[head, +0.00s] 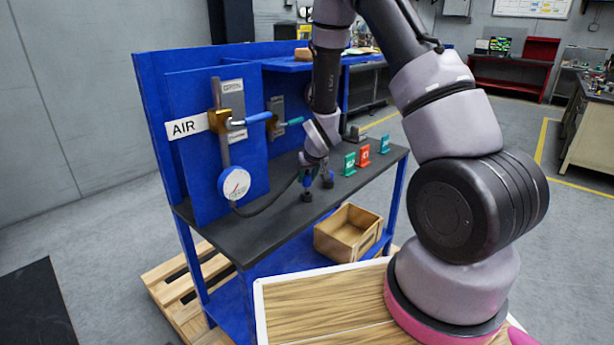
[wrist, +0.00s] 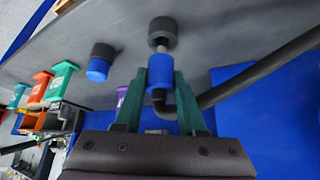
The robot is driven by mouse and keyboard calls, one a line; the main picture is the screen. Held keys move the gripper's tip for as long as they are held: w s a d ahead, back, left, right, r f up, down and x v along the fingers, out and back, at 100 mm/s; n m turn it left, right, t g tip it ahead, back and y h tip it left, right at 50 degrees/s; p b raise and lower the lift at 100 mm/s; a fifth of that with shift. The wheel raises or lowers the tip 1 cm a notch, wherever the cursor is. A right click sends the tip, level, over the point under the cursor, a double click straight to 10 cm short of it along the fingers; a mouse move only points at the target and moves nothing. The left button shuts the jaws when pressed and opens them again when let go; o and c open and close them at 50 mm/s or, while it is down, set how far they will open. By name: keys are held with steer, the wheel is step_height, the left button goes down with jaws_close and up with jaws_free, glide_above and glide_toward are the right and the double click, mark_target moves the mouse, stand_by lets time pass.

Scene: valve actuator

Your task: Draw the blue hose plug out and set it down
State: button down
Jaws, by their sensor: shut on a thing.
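My gripper (wrist: 160,76) has its green fingers closed on both sides of the blue hose plug (wrist: 160,69). A black hose (wrist: 226,87) bends out of the plug's near end and runs off to the right. A grey stem shows between the plug and a black round socket (wrist: 164,26); I cannot tell whether its tip is still inside. A second black round socket, with a blue part (wrist: 98,69) at it, stands to the left. In the head view my gripper (head: 309,178) points down over the dark bench top, and the hose (head: 270,207) curves toward the gauge.
Green (head: 349,164), red (head: 364,156) and teal (head: 384,145) tagged stands are on the bench to the right. A pressure gauge (head: 234,184) and a blue-handled valve (head: 252,118) are on the left panel. An open wooden crate (head: 333,248) sits below. Bare bench (head: 233,229) shows at front left.

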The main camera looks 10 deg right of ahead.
steer(key=shift+f, duration=1.35)
steer(key=shift+c, duration=2.1)
jaws_free()
steer(key=v, duration=1)
steer(key=shift+s+r, duration=0.2)
steer(key=shift+r, duration=0.1)
